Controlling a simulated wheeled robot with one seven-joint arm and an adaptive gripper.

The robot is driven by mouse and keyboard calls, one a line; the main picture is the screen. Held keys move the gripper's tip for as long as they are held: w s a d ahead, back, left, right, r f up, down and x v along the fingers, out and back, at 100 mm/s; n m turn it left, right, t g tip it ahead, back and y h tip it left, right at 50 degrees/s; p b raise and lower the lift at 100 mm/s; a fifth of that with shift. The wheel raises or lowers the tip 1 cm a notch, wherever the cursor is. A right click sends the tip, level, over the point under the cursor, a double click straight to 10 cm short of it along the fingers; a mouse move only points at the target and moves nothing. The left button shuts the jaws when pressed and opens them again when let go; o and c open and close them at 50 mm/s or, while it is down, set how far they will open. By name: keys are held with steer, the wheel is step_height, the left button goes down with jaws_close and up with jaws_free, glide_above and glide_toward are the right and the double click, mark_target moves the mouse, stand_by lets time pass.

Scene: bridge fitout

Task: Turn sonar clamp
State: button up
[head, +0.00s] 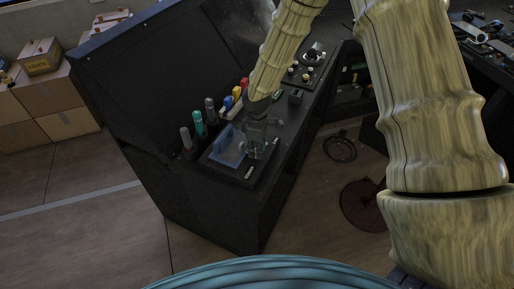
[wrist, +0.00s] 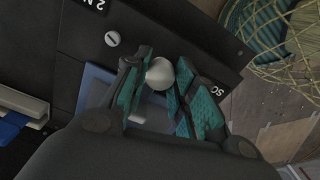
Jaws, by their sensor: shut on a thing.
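My gripper (wrist: 160,88) has its teal-padded fingers shut around a pale, rounded metal knob (wrist: 160,72), which appears to be the sonar clamp. The knob stands on a black panel (wrist: 82,32) with a white label, partly hidden, that starts "SO" beside the right finger. In the head view my gripper (head: 257,138) reaches down onto the front end of the console's panel, and the fingers hide most of the clamp. A blue-framed display (head: 226,146) lies just left of the gripper; its edge also shows in the wrist view (wrist: 93,88) behind the left finger.
Several upright coloured handles, among them a teal one (head: 198,124), stand in a row left of the panel. A small black block (head: 296,96) and a knob panel (head: 312,58) are farther back. Cardboard boxes (head: 62,92) are at the left. Floor lies open in front.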

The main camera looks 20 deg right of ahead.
steer(key=shift+w, duration=0.1)
stand_by(0.4)
steer(key=o, duration=1)
steer(key=shift+o, duration=0.2)
step_height(320, 180, up, 12)
stand_by(0.4)
